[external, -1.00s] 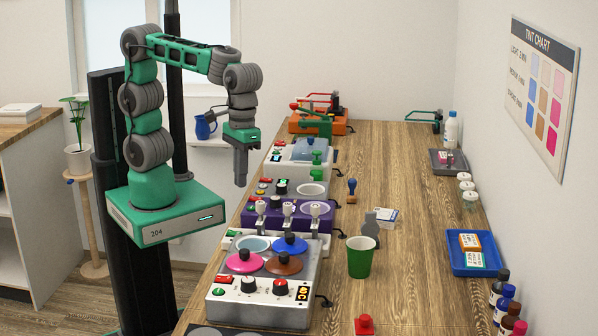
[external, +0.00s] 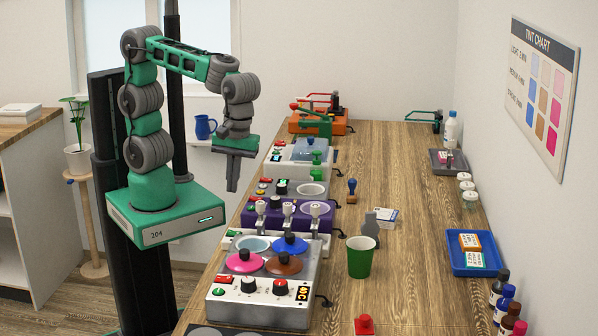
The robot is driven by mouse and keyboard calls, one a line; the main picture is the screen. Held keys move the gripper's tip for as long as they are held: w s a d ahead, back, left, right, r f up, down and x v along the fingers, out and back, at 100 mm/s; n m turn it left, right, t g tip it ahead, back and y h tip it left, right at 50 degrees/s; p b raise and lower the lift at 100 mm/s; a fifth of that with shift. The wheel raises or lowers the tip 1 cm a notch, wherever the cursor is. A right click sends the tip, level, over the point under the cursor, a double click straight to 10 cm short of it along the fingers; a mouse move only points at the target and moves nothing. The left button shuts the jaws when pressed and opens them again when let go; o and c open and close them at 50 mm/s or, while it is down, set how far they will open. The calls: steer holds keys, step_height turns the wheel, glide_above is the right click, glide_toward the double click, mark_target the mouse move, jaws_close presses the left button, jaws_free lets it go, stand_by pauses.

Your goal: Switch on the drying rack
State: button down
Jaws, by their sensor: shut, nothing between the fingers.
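No machine in view is clearly marked as a drying rack, and I cannot tell which one it is. A row of machines with small buttons and knobs runs along the left side of the bench. It holds a grey pot warmer (external: 263,312) with coloured lids, a purple unit (external: 283,219), a grey unit (external: 290,197), a white unit with a blue lid (external: 292,169) and an orange unit (external: 334,128) at the back. My gripper (external: 232,188) is shut and empty. It points down, slightly tilted, in the air left of the row, apart from the machines.
A green cup (external: 361,260) and a red object (external: 364,325) stand on the wooden bench (external: 410,210). A blue tray (external: 472,262) and dark bottles (external: 498,283) line the right side. A blue jug (external: 203,127) sits on a sill behind my arm.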

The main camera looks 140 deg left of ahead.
mark_target(229, 231)
steer(key=f, duration=0.7)
steer(key=s+d+f, duration=0.1)
steer(key=f, duration=0.3)
steer(key=shift+f, duration=0.15)
steer(key=shift+s+f+p, duration=0.1)
steer(key=shift+f+p, duration=0.1)
steer(key=shift+p, duration=0.1)
